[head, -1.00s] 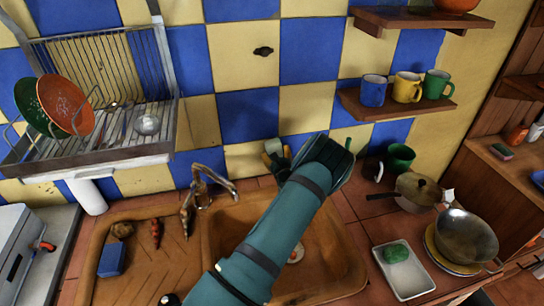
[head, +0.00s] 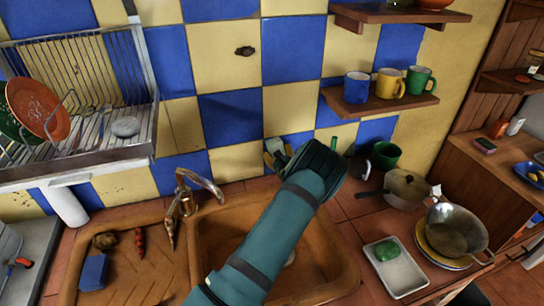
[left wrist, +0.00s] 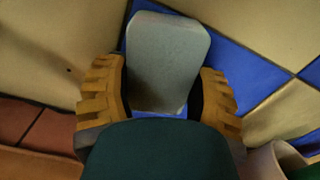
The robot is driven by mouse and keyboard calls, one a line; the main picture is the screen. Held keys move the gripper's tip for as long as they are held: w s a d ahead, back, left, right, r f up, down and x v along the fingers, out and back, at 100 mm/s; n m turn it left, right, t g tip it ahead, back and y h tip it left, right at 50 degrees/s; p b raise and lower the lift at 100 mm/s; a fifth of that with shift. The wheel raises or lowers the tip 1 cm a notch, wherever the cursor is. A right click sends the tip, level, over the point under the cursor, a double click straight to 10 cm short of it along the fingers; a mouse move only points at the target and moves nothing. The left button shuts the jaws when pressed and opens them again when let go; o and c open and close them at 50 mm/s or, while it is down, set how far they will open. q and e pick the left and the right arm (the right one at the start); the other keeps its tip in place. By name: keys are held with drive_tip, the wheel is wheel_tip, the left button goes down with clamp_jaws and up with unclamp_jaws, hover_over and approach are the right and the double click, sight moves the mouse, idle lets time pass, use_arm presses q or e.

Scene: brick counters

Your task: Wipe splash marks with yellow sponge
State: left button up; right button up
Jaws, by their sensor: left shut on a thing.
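My left gripper (head: 277,152) is at the tiled wall behind the sink, with its forearm reaching across the sink. In the left wrist view its two ochre fingers (left wrist: 160,95) are shut on a grey-blue block (left wrist: 167,62), which looks like a sponge but not yellow in this shade. The block is at or close to the wall; whether it touches I cannot tell. A dark mark (head: 245,51) shows on a yellow tile above, and a small dark spot (left wrist: 69,70) shows on the pale wall in the left wrist view. My right gripper is not in view.
The sink (head: 345,270) has a tap (head: 186,203) at its left. A blue sponge (head: 93,272) lies on the drainboard; a green one (head: 387,249) lies in a white tray. Pots (head: 407,190), a green mug (head: 387,155) and a mug shelf (head: 400,106) are right. A dish rack hangs left.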

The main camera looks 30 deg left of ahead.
sight(279, 145)
use_arm(q)
drive_tip(key=shift+w+d, duration=0.15)
drive_tip(key=shift+r+p, duration=0.5)
drive_tip(key=shift+r, duration=0.5)
drive_tip(key=shift+s+a+f+p, duration=0.1)
drive_tip(key=shift+s+a+p, duration=0.25)
drive_tip(key=shift+s+a, duration=0.9)
